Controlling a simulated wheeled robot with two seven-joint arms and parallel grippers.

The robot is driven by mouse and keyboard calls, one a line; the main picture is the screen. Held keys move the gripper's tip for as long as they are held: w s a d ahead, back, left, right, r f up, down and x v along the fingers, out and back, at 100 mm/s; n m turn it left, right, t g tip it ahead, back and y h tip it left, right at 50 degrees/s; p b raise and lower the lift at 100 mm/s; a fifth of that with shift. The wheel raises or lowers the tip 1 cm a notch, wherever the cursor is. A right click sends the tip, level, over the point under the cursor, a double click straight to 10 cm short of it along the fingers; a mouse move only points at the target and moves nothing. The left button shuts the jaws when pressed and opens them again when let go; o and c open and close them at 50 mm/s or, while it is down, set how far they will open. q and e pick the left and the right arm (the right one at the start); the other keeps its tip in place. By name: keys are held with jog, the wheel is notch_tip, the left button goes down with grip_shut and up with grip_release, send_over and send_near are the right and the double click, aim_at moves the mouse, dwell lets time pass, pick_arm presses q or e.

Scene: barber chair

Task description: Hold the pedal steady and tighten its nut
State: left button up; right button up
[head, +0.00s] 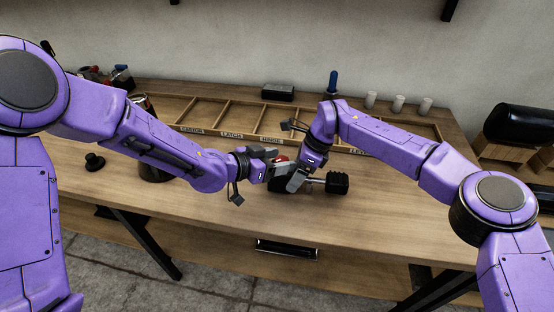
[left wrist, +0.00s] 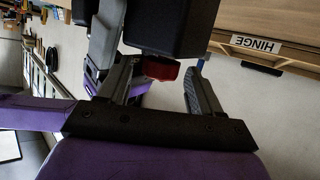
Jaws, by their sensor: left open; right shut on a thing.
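The pedal (head: 337,182) shows in the head view as a ribbed black block on a metal rod, joined to a dark body (head: 281,186) at the table's middle. A small red part (head: 281,158), perhaps the nut, sits at the top of the body. My right gripper (head: 297,180) is shut on the pedal assembly; its fingers hide the grip. My left gripper (head: 275,160) is open beside the red part. In the left wrist view, the red part (left wrist: 161,69) shows between its parted fingers, below a black block (left wrist: 165,25). Contact with the fingers cannot be told.
A wooden tray (head: 230,114) with labelled compartments lies behind, one labelled HINGE (left wrist: 256,44). White cups (head: 398,103), a blue-handled tool (head: 333,82) and a black box (head: 278,92) stand at the back. A black knob (head: 95,161) is at left. The front right tabletop is clear.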

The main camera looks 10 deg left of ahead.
pick_arm(q)
jog(key=shift+c, duration=0.4)
jog(key=c, duration=1)
jog(key=shift+m+g+h, duration=0.3)
jog(key=shift+m+h, duration=0.1)
jog(key=m+g, duration=0.1)
jog(key=m+h, duration=0.1)
jog(key=g+h, duration=0.1)
jog(key=shift+w+a+m+g, duration=0.25)
jog(key=shift+w+m+g, duration=0.05)
jog(key=shift+w+m, duration=0.1)
pick_arm(e)
jog(key=shift+a, duration=0.1)
pick_arm(q)
jog(key=m+g+h, duration=0.1)
jog(key=m+g, duration=0.1)
jog(key=g, duration=0.1)
jog(key=m+g+h, duration=0.1)
jog(key=m+g, duration=0.1)
jog(key=shift+w+m+g, duration=0.2)
jog(key=shift+m+g, duration=0.1)
jog(key=shift+g, duration=0.1)
pick_arm(e)
jog(key=shift+s, duration=0.1)
pick_arm(q)
jog(key=shift+g+h, duration=0.3)
